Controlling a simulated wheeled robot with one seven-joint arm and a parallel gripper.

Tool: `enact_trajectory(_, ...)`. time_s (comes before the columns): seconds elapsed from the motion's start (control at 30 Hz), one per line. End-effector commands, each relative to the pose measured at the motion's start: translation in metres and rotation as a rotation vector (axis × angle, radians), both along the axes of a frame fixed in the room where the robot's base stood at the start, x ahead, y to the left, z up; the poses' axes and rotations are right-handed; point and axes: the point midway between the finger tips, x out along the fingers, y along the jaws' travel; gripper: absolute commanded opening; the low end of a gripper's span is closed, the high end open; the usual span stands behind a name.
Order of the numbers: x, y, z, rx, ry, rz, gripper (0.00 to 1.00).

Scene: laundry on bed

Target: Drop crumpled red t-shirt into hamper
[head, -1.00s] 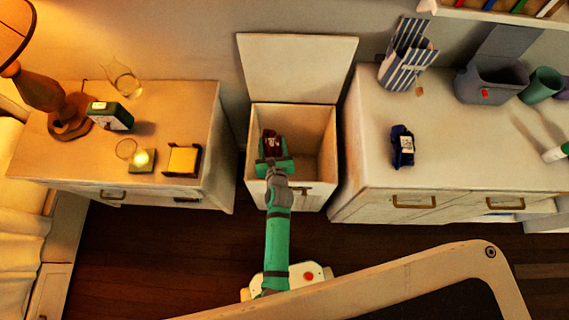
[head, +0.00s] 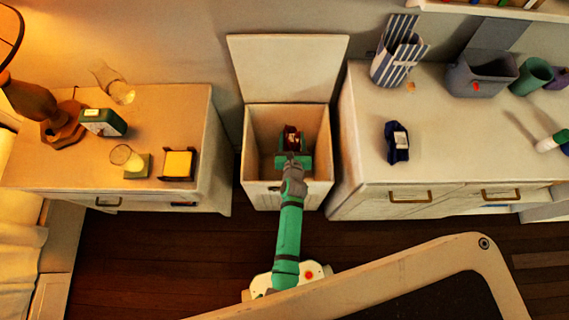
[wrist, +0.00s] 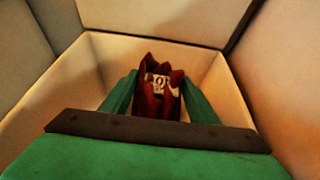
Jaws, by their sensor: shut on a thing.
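The crumpled red t-shirt (head: 292,134) is dark red with a pale printed patch. It also shows in the wrist view (wrist: 157,90), between the two green fingers. My gripper (head: 292,145) is shut on it and holds it over the opening of the hamper. The hamper (head: 257,198) is a cream box with its lid raised against the wall. In the wrist view the hamper's pale inner walls (wrist: 75,75) surround the shirt and fingers. I cannot tell exactly how deep the shirt hangs in it.
A nightstand (head: 195,110) stands left of the hamper, with a lamp, clock (head: 103,122), glasses and a yellow-topped box. A dresser (head: 370,150) stands close on the right, holding a striped bag (head: 395,62), a dark blue item (head: 397,142) and a grey bin (head: 480,78).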

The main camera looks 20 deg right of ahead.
Motion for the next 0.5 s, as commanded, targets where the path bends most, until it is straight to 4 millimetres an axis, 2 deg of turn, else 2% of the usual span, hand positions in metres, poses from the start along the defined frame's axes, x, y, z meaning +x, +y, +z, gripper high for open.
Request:
enact_trajectory(0.4, 0.0001, -0.0006, -0.0059, -0.001, -0.001, -0.001, 0.31)
enact_trajectory(0.43, 0.0001, -0.0005, -0.0059, -0.001, -0.001, -0.001, 0.59)
enact_trajectory(0.5, 0.0002, -0.0005, -0.0059, -0.001, -0.001, -0.001, 0.76)
